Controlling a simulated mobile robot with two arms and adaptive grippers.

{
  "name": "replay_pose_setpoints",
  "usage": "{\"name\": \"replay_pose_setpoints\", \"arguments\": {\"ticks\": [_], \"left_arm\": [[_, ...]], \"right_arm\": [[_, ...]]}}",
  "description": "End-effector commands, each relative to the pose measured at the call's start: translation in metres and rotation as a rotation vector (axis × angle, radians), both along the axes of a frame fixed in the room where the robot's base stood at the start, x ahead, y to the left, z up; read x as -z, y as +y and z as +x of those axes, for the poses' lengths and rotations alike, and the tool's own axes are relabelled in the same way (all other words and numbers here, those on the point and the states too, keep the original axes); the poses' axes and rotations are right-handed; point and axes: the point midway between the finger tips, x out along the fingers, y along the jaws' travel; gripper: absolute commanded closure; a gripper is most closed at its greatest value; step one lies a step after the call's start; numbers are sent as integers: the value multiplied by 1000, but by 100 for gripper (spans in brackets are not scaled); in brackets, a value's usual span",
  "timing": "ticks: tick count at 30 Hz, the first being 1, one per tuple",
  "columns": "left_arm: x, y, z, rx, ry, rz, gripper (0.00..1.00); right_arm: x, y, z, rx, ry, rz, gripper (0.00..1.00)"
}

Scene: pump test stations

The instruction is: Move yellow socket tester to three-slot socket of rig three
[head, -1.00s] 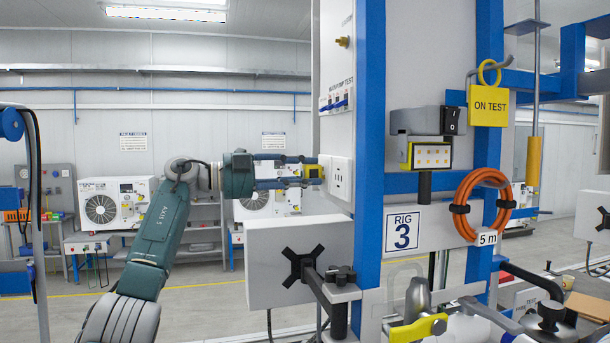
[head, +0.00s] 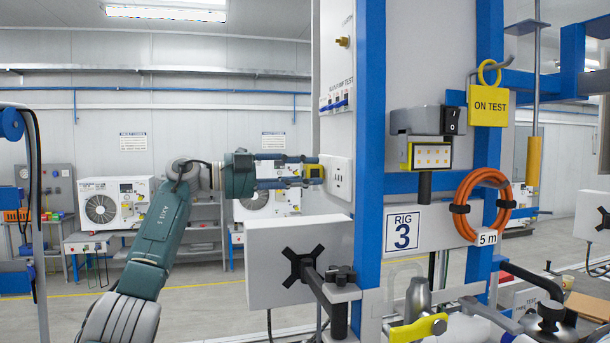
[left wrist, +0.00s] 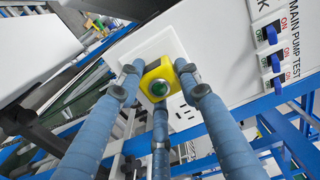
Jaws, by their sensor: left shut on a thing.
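The yellow socket tester (head: 313,172) is held at the left edge of a white socket plate (head: 338,178) on the side of rig three. My left gripper (head: 302,171) is shut on it, coming in level from the left. My right gripper is not in view.
A switch panel (head: 337,97) sits above the plate. A grey monitor back (head: 295,262) on a black bracket stands below my gripper. The blue frame post (head: 370,140) is right of the plate, with a lamp (head: 431,156) and orange hose (head: 483,206) beyond.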

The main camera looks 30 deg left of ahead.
Motion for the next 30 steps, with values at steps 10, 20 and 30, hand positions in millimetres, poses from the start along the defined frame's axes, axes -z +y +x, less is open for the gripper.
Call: {"name": "replay_pose_setpoints", "arguments": {"ticks": [10,20,30], "left_arm": [[0,-5,6,1,0,0,100],[0,-5,5,0,0,0,44],[0,17,-19,-4,0,0,44]], "right_arm": [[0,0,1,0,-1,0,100],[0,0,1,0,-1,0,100],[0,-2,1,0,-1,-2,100]]}}
